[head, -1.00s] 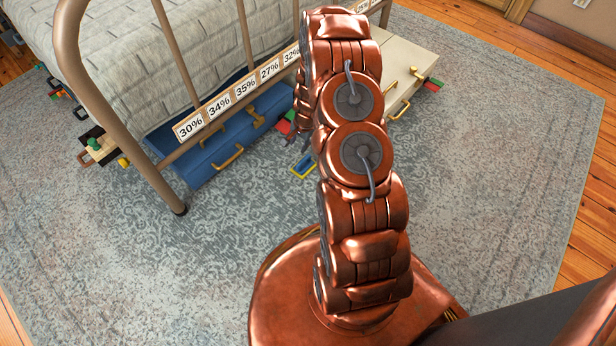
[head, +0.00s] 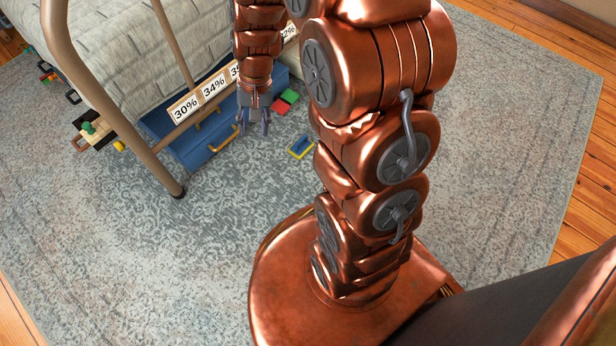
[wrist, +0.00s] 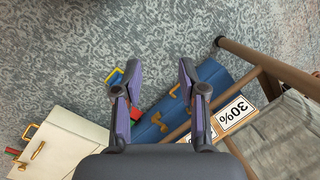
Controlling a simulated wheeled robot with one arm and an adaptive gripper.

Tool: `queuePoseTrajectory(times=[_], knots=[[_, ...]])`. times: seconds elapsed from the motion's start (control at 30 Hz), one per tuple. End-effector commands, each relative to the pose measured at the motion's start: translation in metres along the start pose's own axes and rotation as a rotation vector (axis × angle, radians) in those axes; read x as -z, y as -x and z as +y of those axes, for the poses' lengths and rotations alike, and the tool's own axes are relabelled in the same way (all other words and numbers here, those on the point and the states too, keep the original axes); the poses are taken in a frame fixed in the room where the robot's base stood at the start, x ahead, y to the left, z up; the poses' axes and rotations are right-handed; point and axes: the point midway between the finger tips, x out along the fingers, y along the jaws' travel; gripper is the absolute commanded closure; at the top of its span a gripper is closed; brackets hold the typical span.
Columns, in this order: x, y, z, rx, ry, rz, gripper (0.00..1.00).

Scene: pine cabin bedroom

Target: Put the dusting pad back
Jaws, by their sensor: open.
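I cannot pick out a dusting pad for certain in either view. My gripper (head: 253,128) hangs open and empty, fingers down, in front of the blue case under the bed. In the wrist view its two fingers (wrist: 161,68) are spread, with bare rug between the tips. A small blue and yellow open-framed piece (head: 301,147) lies on the rug to the right of my gripper. It seems partly hidden behind the left finger in the wrist view.
A blue case (head: 190,152) with yellow handles lies under the metal bed frame (head: 112,112). Red (head: 281,107) and green (head: 290,96) blocks lie nearby. A cream case (wrist: 62,143) shows in the wrist view. The front rug (head: 160,260) is clear.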

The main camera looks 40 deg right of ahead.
Motion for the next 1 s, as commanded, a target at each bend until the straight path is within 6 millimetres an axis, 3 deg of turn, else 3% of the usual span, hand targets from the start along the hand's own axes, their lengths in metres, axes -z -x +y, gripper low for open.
queuePoseTrajectory(times=[0.3, 0.6, 0.8, 1.0], knots=[[-0.100, 0.045, 0.009, -0.093, 0.207, -0.069, 0.59], [-0.186, 0.072, 0.043, -0.198, 0.370, -0.135, 0.59], [-0.224, 0.082, 0.066, -0.252, 0.436, -0.167, 0.59], [-0.236, 0.085, 0.075, -0.272, 0.458, -0.178, 0.59]])
